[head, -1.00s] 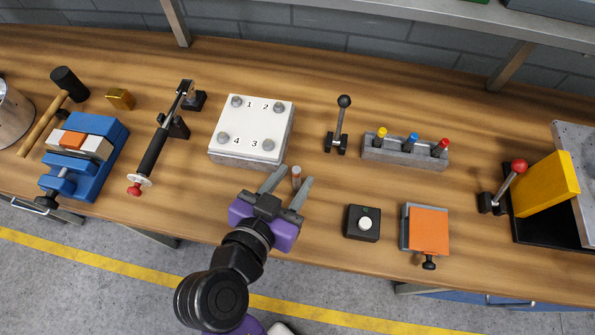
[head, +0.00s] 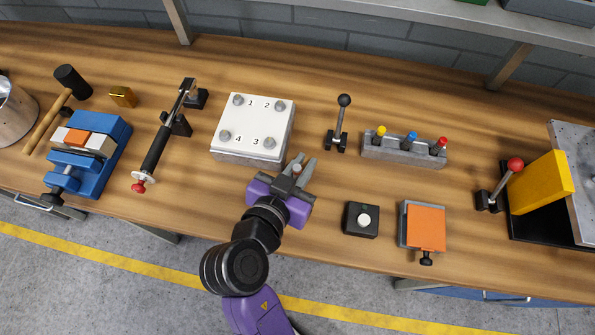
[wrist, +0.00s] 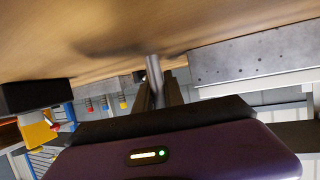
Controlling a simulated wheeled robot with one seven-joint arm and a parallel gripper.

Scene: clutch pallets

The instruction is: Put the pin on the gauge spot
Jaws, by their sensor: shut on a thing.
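In the wrist view the metal pin (wrist: 153,76) shows between the two dark fingers. My gripper (head: 303,162) is shut on it. Whether the pin touches the bench is not clear. No spot marked as a gauge can be made out for certain.
The white-topped block (head: 254,116) with numbered studs stands just behind my gripper. A black button box (head: 361,219) and an orange-plated fixture (head: 426,228) stand to the right. A small lever (head: 341,121) and a grey rack of coloured pins (head: 372,152) stand behind them.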

